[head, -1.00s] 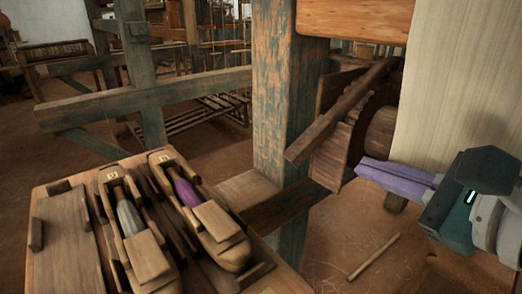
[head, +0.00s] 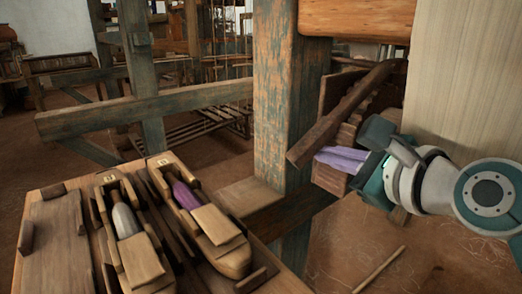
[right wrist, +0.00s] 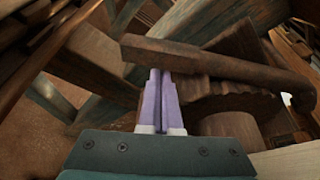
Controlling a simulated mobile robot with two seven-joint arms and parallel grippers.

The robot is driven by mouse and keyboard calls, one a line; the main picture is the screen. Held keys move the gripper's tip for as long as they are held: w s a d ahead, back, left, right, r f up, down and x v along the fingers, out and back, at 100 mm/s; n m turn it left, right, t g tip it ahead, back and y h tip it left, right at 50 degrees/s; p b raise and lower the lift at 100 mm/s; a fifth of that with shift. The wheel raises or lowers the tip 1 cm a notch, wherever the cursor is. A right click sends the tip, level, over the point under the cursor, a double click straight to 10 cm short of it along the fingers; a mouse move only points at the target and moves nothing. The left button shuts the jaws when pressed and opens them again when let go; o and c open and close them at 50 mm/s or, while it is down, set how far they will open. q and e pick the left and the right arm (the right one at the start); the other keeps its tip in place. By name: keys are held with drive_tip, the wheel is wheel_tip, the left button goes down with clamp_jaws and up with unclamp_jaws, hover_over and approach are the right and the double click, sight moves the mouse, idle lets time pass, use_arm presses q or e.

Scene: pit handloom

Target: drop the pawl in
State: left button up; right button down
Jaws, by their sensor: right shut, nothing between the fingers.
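The pawl (head: 345,112) is a long dark wooden bar, slanting from upper right down to lower left across the toothed ratchet wheel (head: 353,128) beside the post. In the right wrist view the pawl (right wrist: 215,62) runs across the top, and the wheel's teeth (right wrist: 225,100) show below it. My right gripper (head: 322,156) has purple fingers that are closed together with nothing between them. In the right wrist view the fingertips (right wrist: 160,72) are just under the pawl's near side; I cannot tell if they touch it. My left gripper is not in view.
A blue-worn wooden post (head: 275,110) stands left of the wheel. A pale cloth (head: 465,80) hangs at the right. A wooden tray (head: 60,245) with two shuttles stands at the lower left. A stick (head: 380,268) lies on the floor.

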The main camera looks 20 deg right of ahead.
drive_tip(key=s+a+r+m+g+y+p, duration=0.1)
drive_tip(key=r+p, duration=0.5)
drive_tip(key=p, duration=0.8)
drive_tip(key=a+m+y, duration=0.1)
drive_tip(key=a+m, duration=0.1)
drive_tip(key=shift+s+a+r+m, duration=0.15)
drive_tip(key=shift+a+r+m, duration=0.15)
drive_tip(key=shift+a+r, duration=0.1)
